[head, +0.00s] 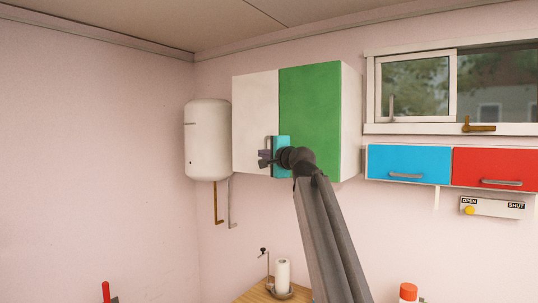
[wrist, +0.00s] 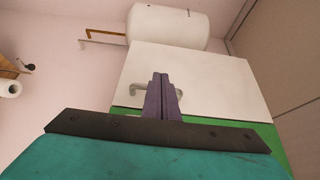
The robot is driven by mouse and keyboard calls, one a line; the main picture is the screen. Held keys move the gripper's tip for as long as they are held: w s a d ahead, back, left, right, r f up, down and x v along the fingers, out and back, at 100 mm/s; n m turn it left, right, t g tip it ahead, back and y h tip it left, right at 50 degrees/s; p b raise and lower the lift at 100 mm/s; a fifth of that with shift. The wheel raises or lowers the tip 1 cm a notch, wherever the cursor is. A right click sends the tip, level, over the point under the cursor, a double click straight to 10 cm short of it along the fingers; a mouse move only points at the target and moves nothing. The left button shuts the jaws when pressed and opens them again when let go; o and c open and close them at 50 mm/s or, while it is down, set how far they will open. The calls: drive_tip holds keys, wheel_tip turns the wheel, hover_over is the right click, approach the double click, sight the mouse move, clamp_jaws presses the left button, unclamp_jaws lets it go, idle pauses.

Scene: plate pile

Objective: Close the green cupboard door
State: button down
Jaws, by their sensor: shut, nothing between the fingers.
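A wall cupboard has a white left door (head: 254,115) and a green right door (head: 312,105). The green door looks about in line with the white one in the head view; a small gap cannot be ruled out. My gripper (head: 264,158) is in front of the cupboard's lower part, by the seam between the doors, its fingers shut and empty. In the wrist view the fingers (wrist: 160,80) point across the white door (wrist: 215,85), over a grey handle (wrist: 136,91). Only a strip of the green door (wrist: 268,134) shows there. My gripper hides the green door's lower left; contact cannot be told.
A white boiler (head: 207,140) with pipes hangs left of the cupboard. A window (head: 415,88), a blue cabinet (head: 408,163) and a red cabinet (head: 495,168) are to the right. A paper roll (head: 283,275) stands on a wooden surface below.

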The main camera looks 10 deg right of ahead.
drive_tip(key=s+a+b, duration=0.2)
drive_tip(key=s+a, duration=0.3)
drive_tip(key=s, duration=0.1)
drive_tip(key=shift+s+a, duration=0.15)
drive_tip(key=shift+a, duration=0.15)
drive_tip(key=shift+f, duration=0.1)
